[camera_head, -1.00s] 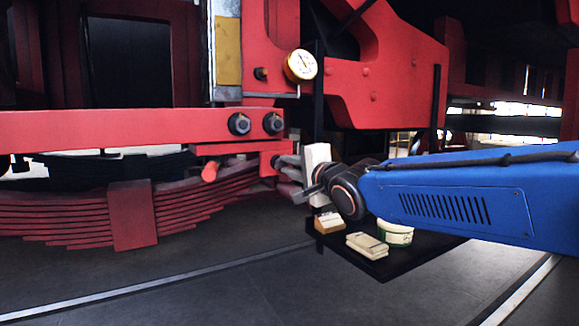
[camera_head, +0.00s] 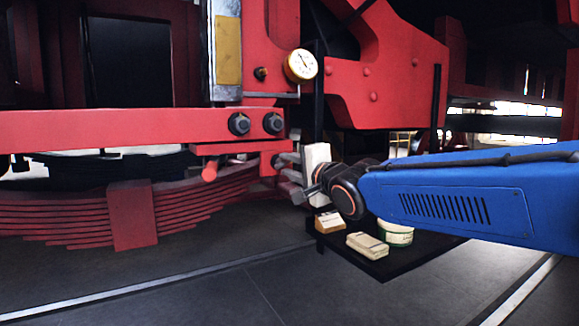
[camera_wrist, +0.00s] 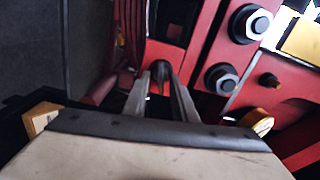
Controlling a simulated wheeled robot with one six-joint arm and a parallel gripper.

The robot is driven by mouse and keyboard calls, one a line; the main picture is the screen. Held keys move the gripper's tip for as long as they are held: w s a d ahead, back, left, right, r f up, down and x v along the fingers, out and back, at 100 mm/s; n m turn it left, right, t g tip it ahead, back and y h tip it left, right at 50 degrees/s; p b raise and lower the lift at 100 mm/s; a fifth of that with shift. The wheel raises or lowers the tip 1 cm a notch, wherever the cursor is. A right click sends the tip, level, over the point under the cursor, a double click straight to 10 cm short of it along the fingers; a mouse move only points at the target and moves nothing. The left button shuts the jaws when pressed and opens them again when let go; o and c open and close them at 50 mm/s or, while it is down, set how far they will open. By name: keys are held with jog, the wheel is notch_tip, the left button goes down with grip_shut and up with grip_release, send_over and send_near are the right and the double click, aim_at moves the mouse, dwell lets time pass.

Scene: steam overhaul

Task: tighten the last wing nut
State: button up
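My gripper (camera_head: 283,172) points left at the red bracket low on the frame, below the two big bolts. In the wrist view my gripper's two fingers (camera_wrist: 159,92) stand a little apart. A small dark, rounded metal part (camera_wrist: 157,77) shows between their tips, against red metal. It is where a wing nut may be, but its wings cannot be made out. I cannot tell whether the fingers press on it. In the head view the fingers hide this spot.
Two hex bolts (camera_head: 256,123) and a round gauge (camera_head: 300,65) sit close above my gripper. A red leaf spring (camera_head: 132,215) is at left. Below my wrist, a black tray (camera_head: 385,268) carries a cream block (camera_head: 367,245), a green-and-white tin (camera_head: 396,234) and a tan box (camera_head: 329,222).

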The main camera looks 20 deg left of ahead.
jog(key=v, duration=1.7)
jog(key=shift+d, duration=0.25)
jog(key=shift+o, duration=0.6)
jog(key=shift+s, duration=0.1)
jog(key=o, duration=0.7)
jog(key=w+a+n, duration=0.3)
jog(key=a+n, duration=0.1)
jog(key=n, duration=0.2)
jog(key=w+a+n, duration=0.4)
jog(key=a+n, duration=0.1)
jog(key=n, duration=0.2)
jog(key=w+a+n, duration=0.4)
jog(key=n, duration=0.2)
jog(key=shift+a+n, duration=0.3)
jog(key=shift+n, duration=0.1)
